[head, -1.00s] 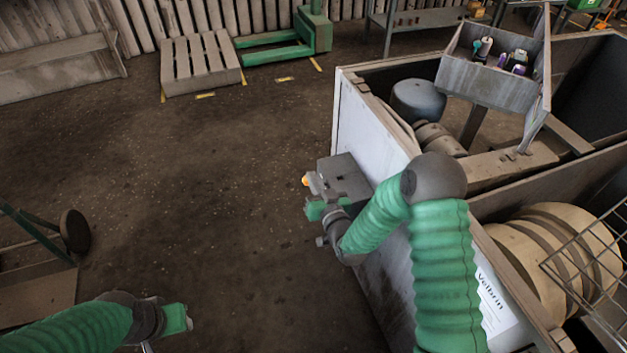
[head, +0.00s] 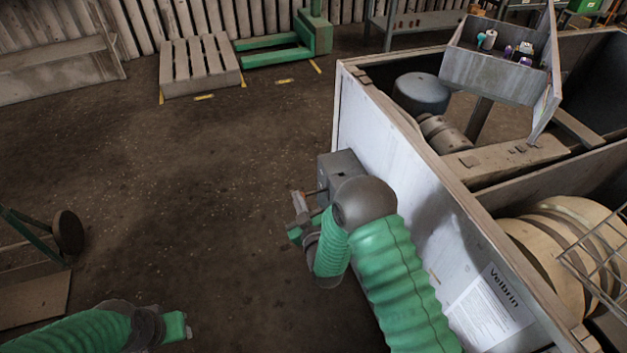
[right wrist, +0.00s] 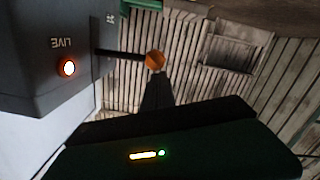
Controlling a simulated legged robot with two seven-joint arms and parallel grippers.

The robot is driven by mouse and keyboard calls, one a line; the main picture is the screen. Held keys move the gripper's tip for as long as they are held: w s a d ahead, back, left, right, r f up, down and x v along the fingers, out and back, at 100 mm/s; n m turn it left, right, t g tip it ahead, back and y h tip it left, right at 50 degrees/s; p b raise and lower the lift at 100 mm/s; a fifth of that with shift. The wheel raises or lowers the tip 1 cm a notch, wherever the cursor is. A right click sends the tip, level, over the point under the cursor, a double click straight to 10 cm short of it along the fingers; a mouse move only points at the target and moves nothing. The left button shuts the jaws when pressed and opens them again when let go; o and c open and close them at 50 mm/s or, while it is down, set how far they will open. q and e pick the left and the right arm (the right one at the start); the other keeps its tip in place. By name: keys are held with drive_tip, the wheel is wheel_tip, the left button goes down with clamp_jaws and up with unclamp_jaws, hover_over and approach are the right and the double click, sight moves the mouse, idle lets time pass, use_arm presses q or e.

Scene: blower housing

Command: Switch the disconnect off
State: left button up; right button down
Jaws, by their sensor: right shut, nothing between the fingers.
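The disconnect is a grey box (head: 343,169) on the white side of the housing. In the right wrist view the box (right wrist: 50,50) carries a lit orange-red lamp (right wrist: 68,68) and an upside-down "LIVE" label. A dark lever arm (right wrist: 120,54) sticks out from it to an orange knob (right wrist: 155,61). My right gripper (head: 300,210) is shut and empty beside the box; in the wrist view its dark fingers (right wrist: 156,88) end close below the knob. I cannot tell whether they touch. My left gripper (head: 186,326) hangs at lower left, away from the box; its jaws are unclear.
The open-topped housing (head: 400,130) fills the right side, with a grey parts bin (head: 490,75) on it and a "Velbrin" sheet (head: 490,310). A pallet (head: 200,65) and green pallet forks (head: 275,52) lie at the back.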

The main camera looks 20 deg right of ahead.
wheel_tip(320, 180, down, 9)
drive_tip(key=d+n+b, duration=0.1)
drive_tip(key=n+b, duration=0.2)
drive_tip(key=n, duration=0.3)
drive_tip(key=shift+d+n+h+b, duration=0.15)
drive_tip(key=shift+n+h+b, duration=0.15)
drive_tip(key=shift+n+b, duration=0.1)
drive_tip(key=shift+d, duration=0.1)
